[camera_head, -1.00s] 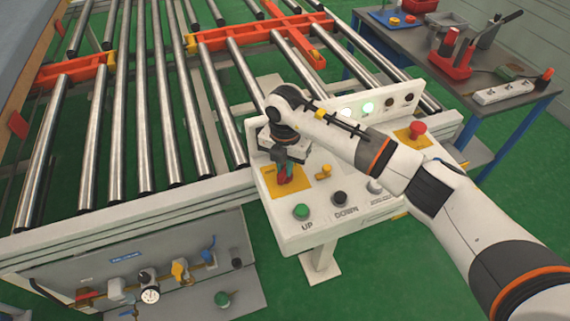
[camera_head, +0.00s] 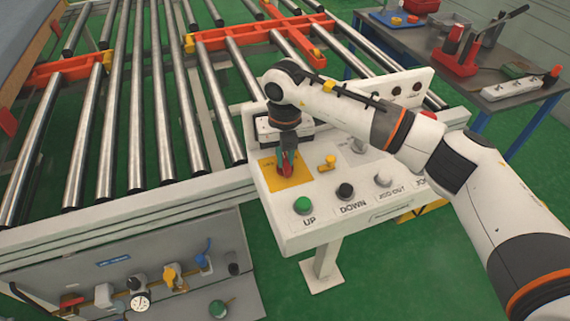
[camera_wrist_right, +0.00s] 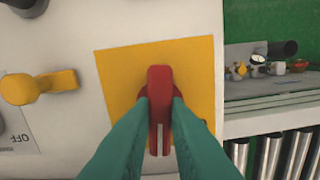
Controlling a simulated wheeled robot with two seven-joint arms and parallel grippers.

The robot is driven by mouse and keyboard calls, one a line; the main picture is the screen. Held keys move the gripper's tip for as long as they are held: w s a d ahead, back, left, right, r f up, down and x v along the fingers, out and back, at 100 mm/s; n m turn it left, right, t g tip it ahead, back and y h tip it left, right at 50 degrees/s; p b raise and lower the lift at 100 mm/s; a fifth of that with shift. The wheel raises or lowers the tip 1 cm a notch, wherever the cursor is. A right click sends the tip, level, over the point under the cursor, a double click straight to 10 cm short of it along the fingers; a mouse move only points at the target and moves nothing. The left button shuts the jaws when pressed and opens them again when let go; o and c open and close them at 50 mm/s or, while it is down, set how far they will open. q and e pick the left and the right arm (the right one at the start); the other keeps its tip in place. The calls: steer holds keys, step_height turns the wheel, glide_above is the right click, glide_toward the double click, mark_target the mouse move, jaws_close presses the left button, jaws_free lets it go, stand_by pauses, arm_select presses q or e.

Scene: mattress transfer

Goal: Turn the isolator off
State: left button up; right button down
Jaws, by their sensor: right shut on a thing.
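The isolator is a red handle (camera_wrist_right: 160,88) on a yellow square plate (camera_wrist_right: 112,75) of the white control panel (camera_head: 285,232). In the head view, the yellow plate also shows (camera_head: 297,181), with the red handle (camera_head: 287,168) partly hidden by my gripper. My right gripper (camera_wrist_right: 159,118) is shut on the handle, with a green finger on each side of it. In the wrist view the handle stands upright in the picture. My left gripper is not in view.
A yellow selector knob (camera_head: 327,163) sits just right of the isolator. A green UP button (camera_head: 303,204) and black DOWN button (camera_head: 345,190) are near the panel's front edge. My right arm covers part of the panel. Metal rollers (camera_head: 140,110) lie behind and left.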

mark_target(285, 159)
steer(key=n+b, duration=0.5)
steer(key=shift+f, duration=0.15)
steer(key=n+b, duration=0.1)
steer(key=n, duration=0.1)
steer(key=shift+n+b, duration=0.35)
steer(key=shift+n, duration=0.05)
steer(key=shift+r+n+b, duration=0.2)
steer(key=shift+n+b, duration=0.4)
steer(key=shift+n, duration=0.6)
steer(key=c, duration=1.4)
jaws_free()
step_height(285, 159, up, 12)
steer(key=b, duration=0.1)
